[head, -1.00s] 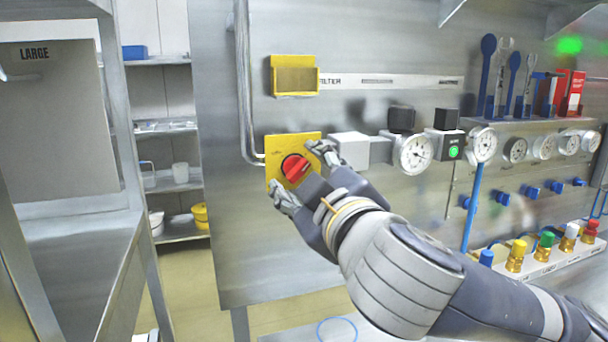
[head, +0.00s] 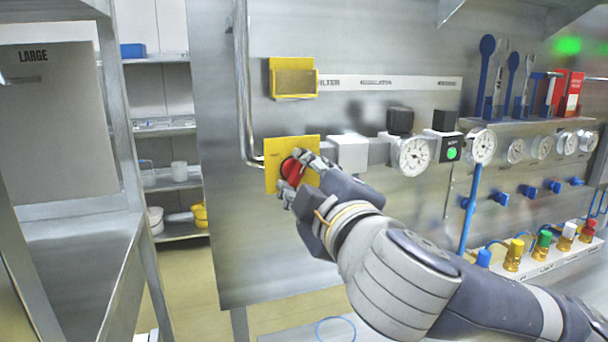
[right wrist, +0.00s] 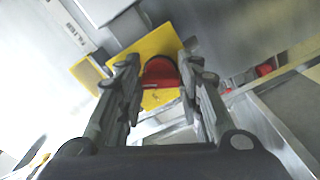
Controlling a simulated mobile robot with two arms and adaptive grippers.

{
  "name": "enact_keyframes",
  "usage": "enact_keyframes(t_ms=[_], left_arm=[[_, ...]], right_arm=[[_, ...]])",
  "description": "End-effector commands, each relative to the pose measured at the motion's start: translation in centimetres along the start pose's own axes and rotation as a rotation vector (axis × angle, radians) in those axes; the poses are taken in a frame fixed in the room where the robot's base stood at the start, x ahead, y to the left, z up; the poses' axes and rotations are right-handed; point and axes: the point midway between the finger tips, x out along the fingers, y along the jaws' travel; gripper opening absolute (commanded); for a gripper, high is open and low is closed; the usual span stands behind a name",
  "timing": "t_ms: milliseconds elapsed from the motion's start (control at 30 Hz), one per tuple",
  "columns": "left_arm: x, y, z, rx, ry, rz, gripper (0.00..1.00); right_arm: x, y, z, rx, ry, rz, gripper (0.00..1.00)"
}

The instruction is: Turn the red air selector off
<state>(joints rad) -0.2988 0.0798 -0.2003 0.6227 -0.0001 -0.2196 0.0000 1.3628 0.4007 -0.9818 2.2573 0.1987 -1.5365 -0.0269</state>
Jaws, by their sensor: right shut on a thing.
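The red air selector (head: 292,172) is a round red knob on a yellow square plate (head: 272,180) fixed to the steel panel. My right gripper (head: 297,178) is shut on the knob, with one finger at its upper right and one at its lower left. In the right wrist view, the red knob (right wrist: 160,72) sits between the two fingers of my right gripper (right wrist: 160,82), in front of the yellow plate (right wrist: 155,42). The fingers hide part of the knob, so its exact angle is hard to read. My left gripper is not in view.
A vertical steel pipe (head: 243,90) runs just left of the plate. A white block (head: 350,153) and a pressure gauge (head: 411,156) sit to its right. A yellow holder (head: 293,78) is above. Colored fittings (head: 543,243) stand at lower right.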

Motion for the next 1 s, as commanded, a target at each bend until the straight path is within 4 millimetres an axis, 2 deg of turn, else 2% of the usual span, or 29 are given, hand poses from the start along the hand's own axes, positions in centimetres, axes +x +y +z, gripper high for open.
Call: enact_keyframes(t_ms=[1000], left_arm=[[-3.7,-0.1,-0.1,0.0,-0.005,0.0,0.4]], right_arm=[[0.1,0.8,-0.2,-0.959,-0.004,0.003,0.09]])
